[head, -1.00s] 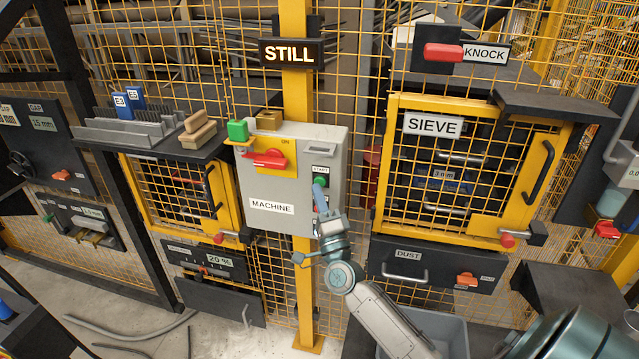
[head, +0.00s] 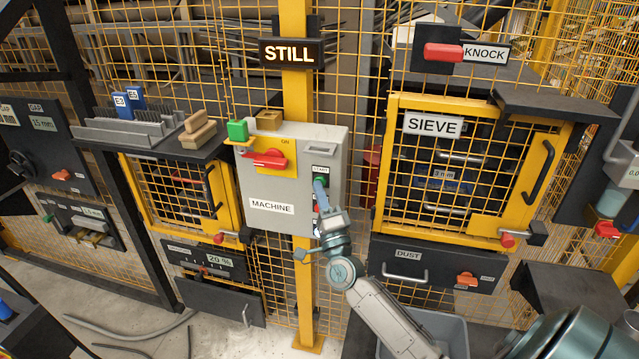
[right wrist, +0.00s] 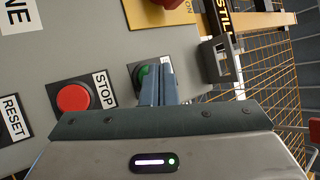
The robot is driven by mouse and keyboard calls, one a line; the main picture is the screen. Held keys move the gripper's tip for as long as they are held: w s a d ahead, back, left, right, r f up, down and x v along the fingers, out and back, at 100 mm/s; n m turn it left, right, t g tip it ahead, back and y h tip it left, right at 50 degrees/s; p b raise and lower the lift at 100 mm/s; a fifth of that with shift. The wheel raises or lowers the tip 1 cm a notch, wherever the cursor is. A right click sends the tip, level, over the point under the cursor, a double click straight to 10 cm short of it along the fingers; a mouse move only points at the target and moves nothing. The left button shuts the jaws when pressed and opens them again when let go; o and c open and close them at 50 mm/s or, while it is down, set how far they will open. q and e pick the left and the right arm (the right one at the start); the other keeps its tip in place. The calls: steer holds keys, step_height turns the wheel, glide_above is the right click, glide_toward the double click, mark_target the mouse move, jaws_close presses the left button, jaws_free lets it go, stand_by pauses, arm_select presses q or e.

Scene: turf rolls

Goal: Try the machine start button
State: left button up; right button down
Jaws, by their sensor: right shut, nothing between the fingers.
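The grey machine box (head: 275,185) hangs on the yellow post, with a MACHINE label and a red switch handle (head: 265,158) on a yellow ON plate. The green start button (right wrist: 145,76) shows in the right wrist view, partly hidden behind my fingers. In the head view the START label (head: 320,170) sits just above my fingertips. My right gripper (head: 320,183) is shut and empty, with its tips at the start button; it also shows in the right wrist view (right wrist: 158,70). I cannot tell whether the button is pressed in. My left gripper is not in view.
A red STOP button (right wrist: 73,97) and a RESET label (right wrist: 12,119) lie beside the start button. A STILL sign (head: 291,53) hangs above the box. A yellow SIEVE door (head: 547,170) stands at the right, with a DUST drawer (head: 435,270) below it.

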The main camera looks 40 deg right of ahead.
steer(key=shift+w+d, duration=0.15)
stand_by(0.3)
steer(key=shift+s+a, duration=0.55)
steer(key=shift+a, duration=0.05)
stand_by(0.3)
steer(key=s+a+p, duration=0.1)
steer(key=s+a, duration=0.2)
steer(key=shift+s+a, duration=0.15)
steer(key=shift+a, duration=0.25)
stand_by(0.8)
